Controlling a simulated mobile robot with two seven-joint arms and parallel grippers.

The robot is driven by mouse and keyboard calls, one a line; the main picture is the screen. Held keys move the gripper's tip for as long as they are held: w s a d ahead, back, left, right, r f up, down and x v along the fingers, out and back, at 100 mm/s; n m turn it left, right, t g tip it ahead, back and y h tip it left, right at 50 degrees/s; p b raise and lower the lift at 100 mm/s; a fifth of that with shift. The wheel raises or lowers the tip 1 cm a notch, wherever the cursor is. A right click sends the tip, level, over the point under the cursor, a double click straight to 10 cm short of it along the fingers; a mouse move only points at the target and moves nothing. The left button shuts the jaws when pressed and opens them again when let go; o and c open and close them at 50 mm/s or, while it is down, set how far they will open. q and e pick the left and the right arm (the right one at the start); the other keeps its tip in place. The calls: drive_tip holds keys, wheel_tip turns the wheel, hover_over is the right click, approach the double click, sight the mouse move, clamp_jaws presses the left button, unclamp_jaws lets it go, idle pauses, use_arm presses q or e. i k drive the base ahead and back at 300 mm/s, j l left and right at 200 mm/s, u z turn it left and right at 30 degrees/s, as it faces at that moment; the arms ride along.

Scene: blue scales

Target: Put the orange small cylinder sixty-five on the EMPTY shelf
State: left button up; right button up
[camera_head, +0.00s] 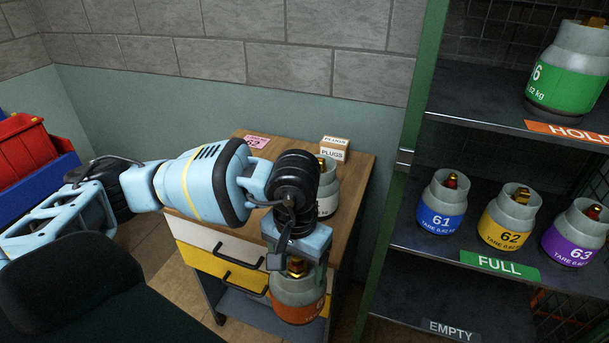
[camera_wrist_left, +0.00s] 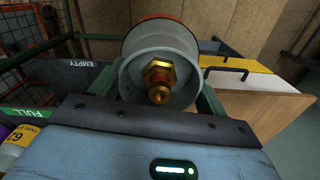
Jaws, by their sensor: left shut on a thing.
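The orange small cylinder (camera_head: 298,297) is grey with an orange band and a brass valve on top. My left gripper (camera_head: 297,262) is shut on it and holds it in the air in front of the drawer cabinet. In the left wrist view the cylinder (camera_wrist_left: 160,60) sits between the fingers, valve toward the camera. Its number is mostly hidden in the head view. The EMPTY shelf (camera_head: 405,305) is the lowest one visible in the rack at right; its EMPTY label (camera_head: 450,329) also shows in the left wrist view (camera_wrist_left: 92,65). My right gripper is not in view.
The FULL shelf (camera_head: 420,240) above holds blue 61 (camera_head: 442,204), yellow 62 (camera_head: 509,220) and purple 63 (camera_head: 575,235). A green cylinder (camera_head: 568,75) stands on the HOLD shelf. A green rack post (camera_head: 405,160) lies between the cabinet and shelves. Another cylinder (camera_head: 328,188) stands on the cabinet top (camera_head: 350,175).

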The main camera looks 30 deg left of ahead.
sight(443, 306)
drive_tip(key=k+j+z, duration=0.1)
drive_tip(key=j+z, duration=0.15)
drive_tip(key=k+j+z, duration=0.1)
drive_tip(key=j+z, duration=0.15)
drive_tip(key=j, duration=0.15)
drive_tip(key=k+j+z, duration=0.1)
drive_tip(key=j, duration=0.25)
drive_tip(key=k+j+z, duration=0.1)
drive_tip(key=j, duration=0.25)
drive_tip(key=k+j, duration=0.15)
drive_tip(key=j, duration=0.15)
drive_tip(key=k+j, duration=0.15)
drive_tip(key=j, duration=0.2)
drive_tip(key=k+j, duration=0.15)
drive_tip(key=j, duration=0.15)
drive_tip(key=i, duration=0.9)
